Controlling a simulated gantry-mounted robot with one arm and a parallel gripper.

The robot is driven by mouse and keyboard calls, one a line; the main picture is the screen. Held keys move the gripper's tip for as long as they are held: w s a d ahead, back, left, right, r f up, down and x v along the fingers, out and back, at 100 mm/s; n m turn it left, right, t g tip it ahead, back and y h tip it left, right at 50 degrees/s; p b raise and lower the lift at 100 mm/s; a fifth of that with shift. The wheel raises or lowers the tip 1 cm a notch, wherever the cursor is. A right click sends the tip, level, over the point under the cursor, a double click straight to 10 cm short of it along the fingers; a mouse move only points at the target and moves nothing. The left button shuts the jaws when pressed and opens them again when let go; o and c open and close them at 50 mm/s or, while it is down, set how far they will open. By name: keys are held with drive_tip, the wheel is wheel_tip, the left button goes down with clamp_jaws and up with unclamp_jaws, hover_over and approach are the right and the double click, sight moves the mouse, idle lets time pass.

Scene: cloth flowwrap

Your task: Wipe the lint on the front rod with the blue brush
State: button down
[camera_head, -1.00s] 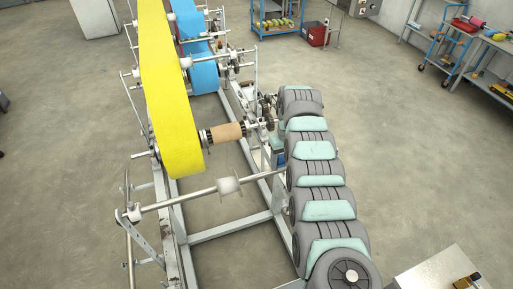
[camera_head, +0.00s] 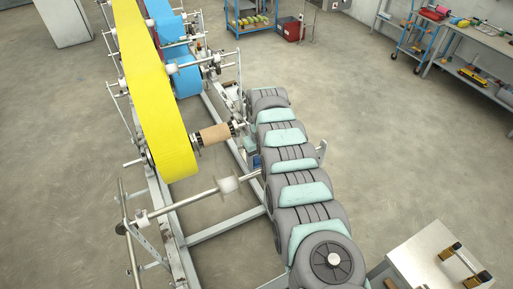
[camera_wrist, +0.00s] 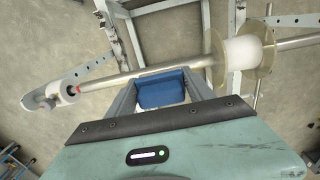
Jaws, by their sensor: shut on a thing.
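The front rod (camera_head: 180,206) is a bare metal bar across the near end of the frame, with a white spool (camera_head: 228,185) on it. In the wrist view the rod (camera_wrist: 135,79) runs slantwise just beyond my gripper, and the spool (camera_wrist: 242,50) is to the upper right. My gripper (camera_wrist: 160,92) is shut on the blue brush (camera_wrist: 162,90), which sits between its two grey fingers. The brush is close to the rod in the picture; I cannot tell whether they touch. I cannot make out lint on the rod. The head view does not show my gripper clearly.
A yellow web (camera_head: 160,110) and a blue web (camera_head: 185,80) hang on the machine beyond the front rod. A brown roll (camera_head: 214,134) is between. A metal cabinet (camera_head: 420,250) is at lower right, and a workbench (camera_head: 470,50) at upper right.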

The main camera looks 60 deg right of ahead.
drive_tip(key=shift+d+r+p, duration=0.15)
drive_tip(key=shift+r+p, duration=0.2)
drive_tip(key=shift+r, duration=0.35)
drive_tip(key=shift+r+p, duration=1.75)
drive_tip(key=shift+r, duration=0.5)
